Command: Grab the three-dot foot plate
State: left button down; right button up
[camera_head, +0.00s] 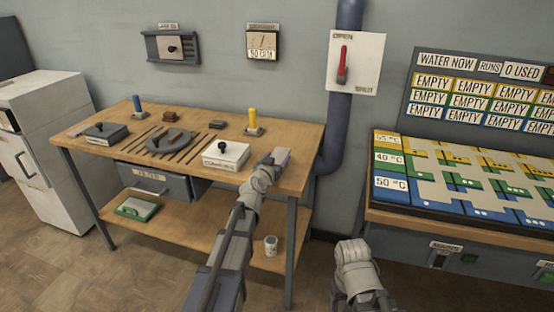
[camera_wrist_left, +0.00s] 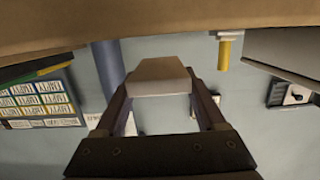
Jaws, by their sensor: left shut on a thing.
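My left gripper (camera_head: 281,157) is over the right end of the wooden workbench, to the right of a white box with a black knob (camera_head: 226,155). In the left wrist view its two fingers are shut on a pale grey block (camera_wrist_left: 160,72), held between the tips. No dots show on the block's visible face, so I cannot tell whether it is the three-dot foot plate. My right arm's wrist (camera_head: 354,262) is low in the head view, in front of the floor between bench and board; its fingertips are hidden.
A dotted coloured board (camera_head: 425,188) is at right. A cup (camera_head: 270,245) stands on the lower shelf. A red lever (camera_head: 343,65) is on the wall.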

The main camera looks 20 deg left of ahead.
aim_at(277, 158)
pick_arm(q)
notch_tip(277, 158, up, 7)
jog(key=p, duration=0.5)
jog(key=shift+f, duration=0.2)
jog(key=shift+p, duration=0.3)
